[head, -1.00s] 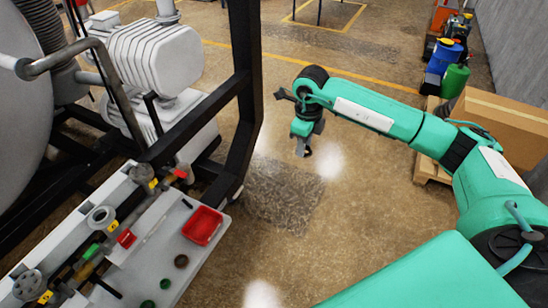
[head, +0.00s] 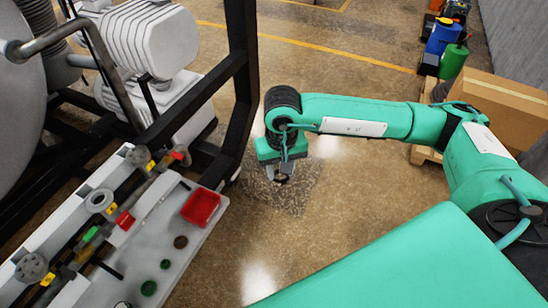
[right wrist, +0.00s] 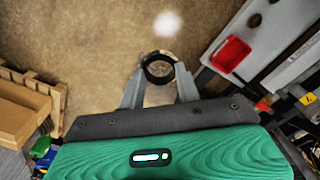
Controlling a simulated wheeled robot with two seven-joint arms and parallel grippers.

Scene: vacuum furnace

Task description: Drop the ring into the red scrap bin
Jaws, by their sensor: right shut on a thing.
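My right gripper (head: 281,176) is right of the bench, above the open floor. In the right wrist view its fingers (right wrist: 159,82) are shut on a dark ring (right wrist: 158,56), which sits between the fingertips. In the head view the ring is small and partly hidden by the gripper. The red scrap bin (head: 201,207) is a small open tray on the right part of the bench top. It also shows in the right wrist view (right wrist: 232,54), up and to the right of the ring, apart from it. My left gripper does not show.
The white bench (head: 150,243) holds valves, pipe fittings and small green and brown round pieces. A black frame post (head: 240,80) stands behind the bin, with machinery to its left. A cardboard box (head: 505,105) on a pallet stands at the right. The floor between is clear.

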